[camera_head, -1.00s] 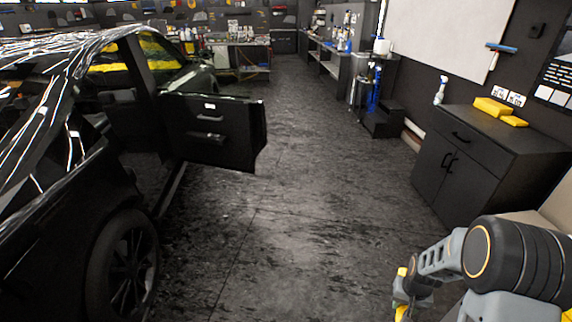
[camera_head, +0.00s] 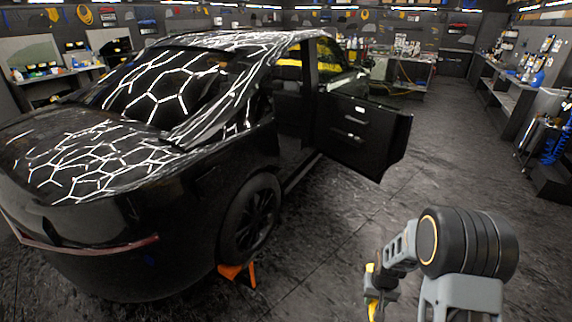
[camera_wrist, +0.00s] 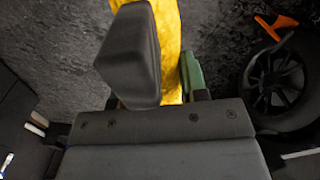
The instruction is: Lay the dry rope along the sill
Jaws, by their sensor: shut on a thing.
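My gripper (camera_head: 380,292) is at the lower right of the head view, out over the floor and apart from the car. It is shut on a long yellow cloth-like thing, which I take for the dry rope (camera_wrist: 172,35). A dark finger covers part of it in the wrist view, and only a little yellow (camera_head: 371,283) shows in the head view. The black car (camera_head: 150,190) stands at the left and middle with its door (camera_head: 362,132) swung open. The sill (camera_head: 303,172) runs low under the door opening, dark and partly hidden by the door.
An orange chock-like thing (camera_head: 238,272) sits on the floor by the car's wheel (camera_head: 252,222); it also shows in the wrist view (camera_wrist: 277,27). Benches and shelves (camera_head: 510,95) line the back and right. The floor (camera_head: 330,240) between car and gripper is clear.

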